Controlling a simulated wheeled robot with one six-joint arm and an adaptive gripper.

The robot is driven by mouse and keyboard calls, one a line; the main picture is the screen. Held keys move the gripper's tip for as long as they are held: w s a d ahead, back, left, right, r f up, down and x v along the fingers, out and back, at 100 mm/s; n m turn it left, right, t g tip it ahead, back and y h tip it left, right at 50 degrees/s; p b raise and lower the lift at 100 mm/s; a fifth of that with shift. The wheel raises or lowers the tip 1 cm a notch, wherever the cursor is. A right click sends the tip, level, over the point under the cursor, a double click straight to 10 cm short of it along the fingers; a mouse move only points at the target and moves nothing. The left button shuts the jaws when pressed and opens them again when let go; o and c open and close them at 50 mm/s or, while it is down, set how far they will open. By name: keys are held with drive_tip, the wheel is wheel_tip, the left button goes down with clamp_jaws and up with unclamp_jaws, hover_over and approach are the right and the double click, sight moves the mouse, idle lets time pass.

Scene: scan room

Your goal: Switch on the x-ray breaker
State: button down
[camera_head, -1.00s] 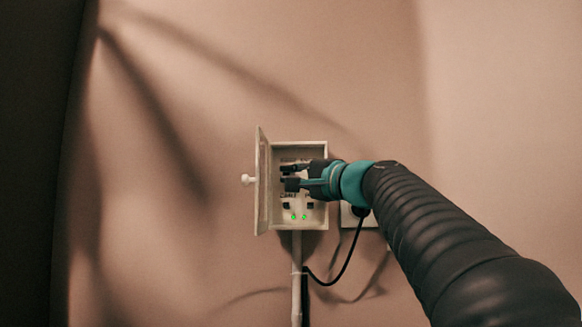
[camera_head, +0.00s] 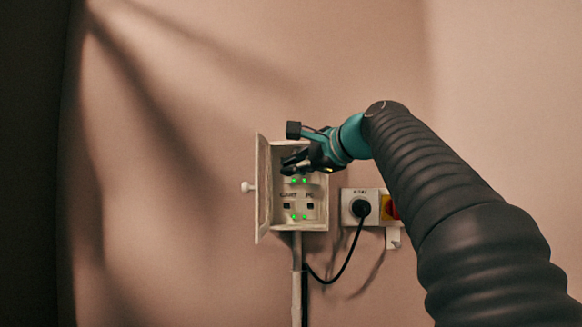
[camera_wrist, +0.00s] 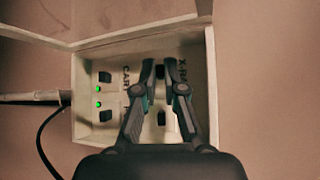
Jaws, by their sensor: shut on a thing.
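The open breaker box (camera_head: 322,215) is on the wall; it also fills the middle of the wrist view (camera_wrist: 85,65). Its lower row has two dark switches under the labels CART and PC, with two green lights lit below. My gripper (camera_head: 284,165) reaches into the upper part of the box from the right. In the wrist view its fingertips (camera_wrist: 159,66) are close together around the dark x-ray breaker (camera_wrist: 160,72), next to the X-RAY label. The fingers largely hide it, so its position is unclear.
The box door (camera_head: 263,190) stands open on the left. Right of the box is a wall socket (camera_head: 348,198) with a black plug and cable, beside a red and yellow switch (camera_head: 389,207). A conduit (camera_head: 297,265) runs down below the box.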

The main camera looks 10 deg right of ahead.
idle(0.4)
drive_tip(key=c, duration=1.3)
unclamp_jaws()
drive_tip(key=shift+o, duration=0.2)
drive_tip(key=v, duration=1.2)
drive_tip(key=shift+r, duration=0.1)
